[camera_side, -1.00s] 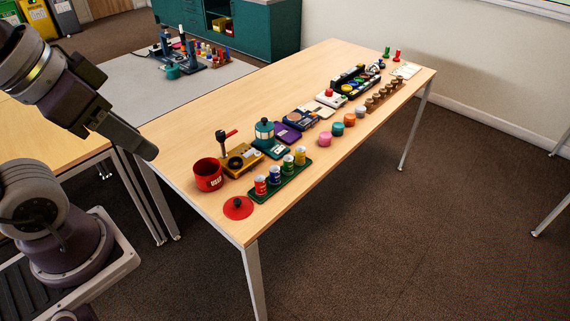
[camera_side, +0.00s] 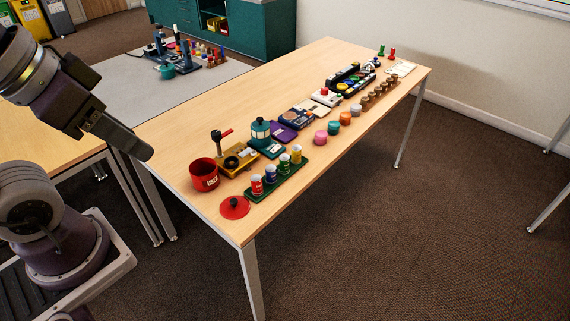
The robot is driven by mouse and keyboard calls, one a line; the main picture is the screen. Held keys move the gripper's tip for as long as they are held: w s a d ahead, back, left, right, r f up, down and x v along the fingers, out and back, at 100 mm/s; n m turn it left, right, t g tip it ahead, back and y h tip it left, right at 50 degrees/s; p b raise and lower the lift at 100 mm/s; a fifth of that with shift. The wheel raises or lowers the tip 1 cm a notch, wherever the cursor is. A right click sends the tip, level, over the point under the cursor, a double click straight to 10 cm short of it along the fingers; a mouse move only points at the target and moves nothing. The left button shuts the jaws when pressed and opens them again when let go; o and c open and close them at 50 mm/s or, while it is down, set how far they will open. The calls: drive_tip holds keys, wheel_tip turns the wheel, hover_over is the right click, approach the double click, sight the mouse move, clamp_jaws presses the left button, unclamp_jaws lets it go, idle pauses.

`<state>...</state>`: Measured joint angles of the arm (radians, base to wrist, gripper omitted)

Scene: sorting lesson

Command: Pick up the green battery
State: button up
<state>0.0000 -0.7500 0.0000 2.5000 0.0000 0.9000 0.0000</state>
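The green battery (camera_side: 284,162) stands upright in a dark green tray (camera_side: 254,196) near the front edge of the wooden table. It is a small cylinder with a pale top. In the same row stand a red battery (camera_side: 257,186), a blue battery (camera_side: 270,175) and a yellow battery (camera_side: 296,155). The green one is between the blue and yellow ones. My gripper (camera_side: 146,153) is at the left, off the table's left end and well apart from the batteries. Its fingers are too dark and indistinct to tell whether they are open.
A red pot (camera_side: 204,174) and a red lid (camera_side: 235,207) lie left of the tray. A yellow device with a lever (camera_side: 238,160) and a teal lantern (camera_side: 261,133) stand behind it. Pink, teal and orange knobs continue rightward. The table's back left is clear.

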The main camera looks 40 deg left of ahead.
drive_tip(key=o, duration=0.3)
drive_tip(key=n+g+y, duration=0.1)
drive_tip(key=n, duration=0.4)
hover_over(283, 158)
drive_tip(key=s+d, duration=0.2)
drive_tip(key=s, duration=0.3)
wheel_tip(283, 158, down, 21)
drive_tip(key=shift+g+y, duration=0.3)
drive_tip(key=shift+y, duration=0.2)
drive_tip(key=x, duration=0.4)
drive_tip(key=s+x, duration=0.1)
drive_tip(key=x, duration=0.7)
drive_tip(key=shift+s+d+f, duration=0.15)
drive_tip(key=shift+d+f, duration=0.05)
drive_tip(key=shift+f, duration=0.35)
drive_tip(key=x, duration=0.6)
drive_tip(key=shift+w+d, duration=0.25)
drive_tip(key=shift+w, duration=0.2)
clamp_jaws()
